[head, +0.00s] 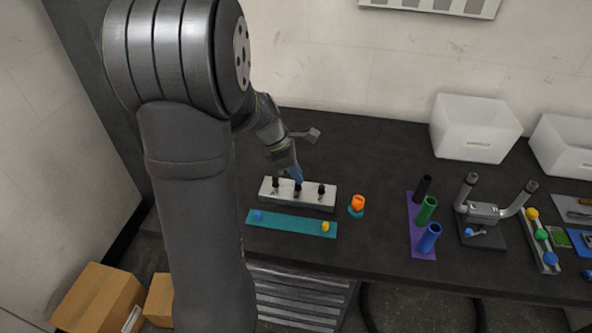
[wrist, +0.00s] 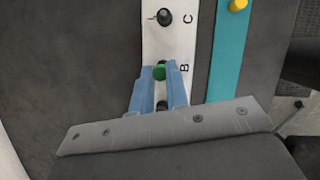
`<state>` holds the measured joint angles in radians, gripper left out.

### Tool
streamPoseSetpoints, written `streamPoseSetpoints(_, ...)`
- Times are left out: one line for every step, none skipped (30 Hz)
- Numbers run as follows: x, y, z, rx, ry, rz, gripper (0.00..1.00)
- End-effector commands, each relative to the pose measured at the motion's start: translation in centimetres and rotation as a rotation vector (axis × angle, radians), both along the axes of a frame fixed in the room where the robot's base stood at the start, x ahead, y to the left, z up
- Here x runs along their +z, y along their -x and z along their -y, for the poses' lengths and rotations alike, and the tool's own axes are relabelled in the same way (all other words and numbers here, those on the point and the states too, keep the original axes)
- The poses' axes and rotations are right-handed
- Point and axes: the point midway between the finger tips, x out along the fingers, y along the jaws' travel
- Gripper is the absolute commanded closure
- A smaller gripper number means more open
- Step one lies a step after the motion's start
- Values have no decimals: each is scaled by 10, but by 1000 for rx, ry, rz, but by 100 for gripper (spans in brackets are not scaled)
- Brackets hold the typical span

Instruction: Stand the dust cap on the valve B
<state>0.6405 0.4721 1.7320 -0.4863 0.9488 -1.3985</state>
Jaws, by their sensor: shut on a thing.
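A white block (head: 262,190) holds a row of dark valves; it also shows in the wrist view (wrist: 150,40), with letters B and C printed beside two of them. Valve C (wrist: 164,17) is bare. My gripper (wrist: 159,70) has blue fingers shut on the green dust cap (wrist: 159,74), at the place marked B. The cap hides valve B from the wrist camera, so I cannot tell whether it is seated or just above. Another dark valve (wrist: 162,105) shows between my fingers. In the head view my gripper (head: 297,175) is over the middle valve; the cap is hidden there.
A teal strip (head: 290,224) in front of the block bears a blue cap (head: 258,215) and a yellow cap (head: 325,226). An orange piece (head: 358,202) stands right of the block. A purple rack (head: 421,245) with tubes stands farther right. White bins (head: 470,130) are behind.

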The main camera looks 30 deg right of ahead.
Motion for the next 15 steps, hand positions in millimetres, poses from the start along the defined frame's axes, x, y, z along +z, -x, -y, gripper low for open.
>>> streamPoseSetpoints(-1,0,0,0,0,0,100)
streamPoseSetpoints(-1,0,0,0,0,0,100)
streamPoseSetpoints(-2,0,0,0,0,0,100)
streamPoseSetpoints(-2,0,0,0,0,0,100)
streamPoseSetpoints(-3,0,0,0,0,0,100)
streamPoseSetpoints(-3,0,0,0,0,0,100)
streamPoseSetpoints(-4,0,0,0,0,0,100)
streamPoseSetpoints(-4,0,0,0,0,0,100)
streamPoseSetpoints(-5,0,0,0,0,0,100)
streamPoseSetpoints(-5,0,0,0,0,0,100)
streamPoseSetpoints(-6,0,0,0,0,0,100)
streamPoseSetpoints(-6,0,0,0,0,0,100)
streamPoseSetpoints(-7,0,0,0,0,0,100)
streamPoseSetpoints(-7,0,0,0,0,0,100)
streamPoseSetpoints(-8,0,0,0,0,0,100)
